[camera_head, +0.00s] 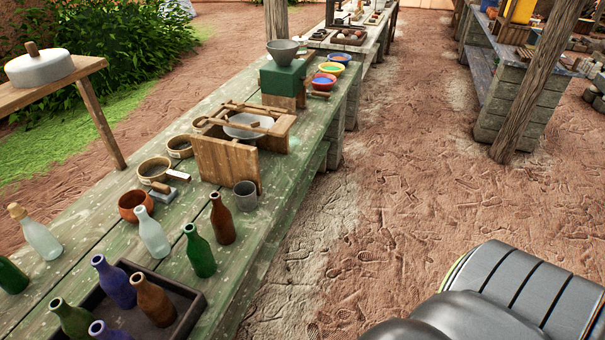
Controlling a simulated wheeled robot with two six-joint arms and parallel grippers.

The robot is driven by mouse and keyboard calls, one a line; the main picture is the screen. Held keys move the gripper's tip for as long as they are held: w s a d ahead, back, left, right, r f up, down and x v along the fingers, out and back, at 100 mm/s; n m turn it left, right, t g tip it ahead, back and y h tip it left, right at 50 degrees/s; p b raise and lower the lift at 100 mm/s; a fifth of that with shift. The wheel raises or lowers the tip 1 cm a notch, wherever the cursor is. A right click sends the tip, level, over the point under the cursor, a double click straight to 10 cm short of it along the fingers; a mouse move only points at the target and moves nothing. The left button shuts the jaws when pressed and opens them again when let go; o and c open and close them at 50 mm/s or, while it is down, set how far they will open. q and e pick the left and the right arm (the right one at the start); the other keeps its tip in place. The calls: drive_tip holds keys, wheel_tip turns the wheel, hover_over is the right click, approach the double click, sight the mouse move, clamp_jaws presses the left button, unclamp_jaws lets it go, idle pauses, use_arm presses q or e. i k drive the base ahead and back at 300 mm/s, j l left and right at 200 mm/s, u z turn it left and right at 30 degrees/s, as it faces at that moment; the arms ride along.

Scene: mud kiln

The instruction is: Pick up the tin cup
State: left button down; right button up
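A small grey tin cup (245,197) stands upright near the right edge of the long green wooden table (88,218). Its handle points to the right, and its open rim faces up. A brown bottle (222,219) stands just in front of it to the left, and a wooden panel (226,163) stands just behind it to the left. Neither of my grippers shows. A dark segmented part of my own body is at the lower right, far from the cup.
Several glass bottles, including a green one (199,251), stand near the cup. A dark tray (196,311) holds more bottles at the front. A reddish bowl (135,206) is to the left. Open dirt ground (390,210) lies right of the table. A wooden post (525,90) stands farther right.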

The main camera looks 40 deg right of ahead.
sight(245, 192)
drive_tip(key=z, duration=0.85)
drive_tip(key=i+l+u, duration=0.15)
drive_tip(key=u, duration=0.35)
drive_tip(key=i+l+u, duration=0.15)
drive_tip(key=l+u, duration=0.5)
drive_tip(key=u, duration=0.3)
drive_tip(key=l+u, duration=0.25)
drive_tip(key=l, duration=1.05)
drive_tip(key=l+u, duration=0.3)
drive_tip(key=l, duration=1.05)
